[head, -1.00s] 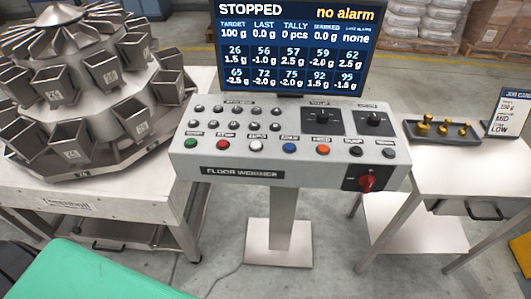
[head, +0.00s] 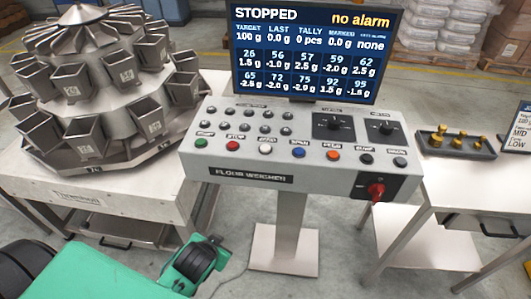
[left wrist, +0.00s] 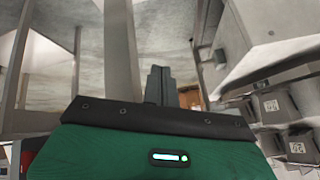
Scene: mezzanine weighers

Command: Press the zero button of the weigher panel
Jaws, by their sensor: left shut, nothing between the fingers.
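The weigher panel (head: 300,150) is a grey console on a post in the middle of the head view. Its front row holds green (head: 201,142), red (head: 232,146), white (head: 265,149), blue (head: 298,152), orange (head: 333,155) and black (head: 366,159) buttons. The labels are too small to tell surely which is the zero button. My left gripper (left wrist: 158,85) shows in the left wrist view, shut and empty, its fingertips close together and apart from the panel. Its fingers do not show in the head view, where my green arm is low at left. My right gripper is in no view.
A screen (head: 315,50) reading STOPPED and no alarm stands behind the panel. A red rotary switch (head: 376,190) sits at its front right. A multihead weigher (head: 95,105) stands on the left table, and a tray of brass pieces (head: 456,143) on the right table.

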